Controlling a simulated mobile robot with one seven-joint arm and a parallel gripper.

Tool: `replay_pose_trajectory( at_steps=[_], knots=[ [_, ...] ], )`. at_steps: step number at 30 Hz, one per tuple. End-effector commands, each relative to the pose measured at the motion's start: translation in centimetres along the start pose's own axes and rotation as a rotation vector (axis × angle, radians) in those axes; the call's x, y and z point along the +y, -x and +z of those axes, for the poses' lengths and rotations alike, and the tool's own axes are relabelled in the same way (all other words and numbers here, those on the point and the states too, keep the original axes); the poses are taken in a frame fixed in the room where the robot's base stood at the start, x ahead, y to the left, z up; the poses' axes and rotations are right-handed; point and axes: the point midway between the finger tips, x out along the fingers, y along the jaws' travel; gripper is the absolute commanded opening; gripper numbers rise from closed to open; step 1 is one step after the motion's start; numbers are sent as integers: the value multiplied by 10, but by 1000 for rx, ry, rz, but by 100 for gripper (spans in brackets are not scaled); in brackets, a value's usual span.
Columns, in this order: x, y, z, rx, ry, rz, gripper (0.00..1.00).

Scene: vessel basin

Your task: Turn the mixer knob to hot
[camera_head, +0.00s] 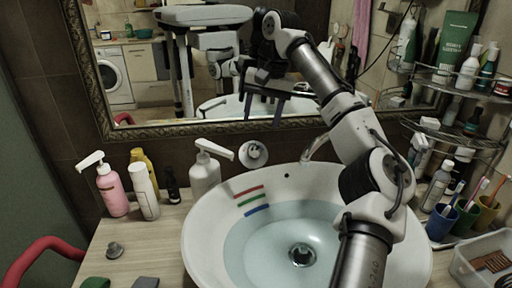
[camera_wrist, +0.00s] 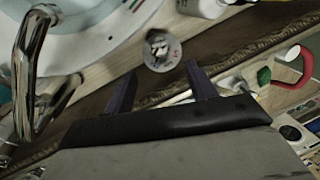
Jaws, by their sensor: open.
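The mixer knob (camera_head: 253,154) is a small round chrome fitting behind the basin's rim, left of the spout. It also shows in the wrist view (camera_wrist: 161,50), just beyond the fingertips, with a small red mark on its right side. My gripper (camera_head: 264,114) is open and empty, its two dark fingers spread above the knob in the head view and apart from it. In the wrist view my gripper (camera_wrist: 161,70) has the knob roughly centred between its fingers. The chrome spout (camera_head: 315,149) is partly hidden by my arm; it shows large in the wrist view (camera_wrist: 31,65).
The white basin (camera_head: 200,250) holds water and has red, green and blue stripes. A white pump bottle (camera_head: 205,172) stands close left of the knob. A framed mirror (camera_head: 160,130) is behind. Several bottles stand on the wire shelves (camera_head: 455,135) at right.

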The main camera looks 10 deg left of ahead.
Motion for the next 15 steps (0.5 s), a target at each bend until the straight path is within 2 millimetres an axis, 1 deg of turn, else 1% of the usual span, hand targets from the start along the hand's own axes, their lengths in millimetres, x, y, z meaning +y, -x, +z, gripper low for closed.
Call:
replay_pose_trajectory(
  at_steps=[1,9,12,15],
  knots=[
    [1,-14,0,-3,1,-1,56],
    [1,-66,0,-1,-1,1,56],
    [0,-81,0,0,-1,1,56],
    [0,-92,0,1,-1,1,56]
  ],
)
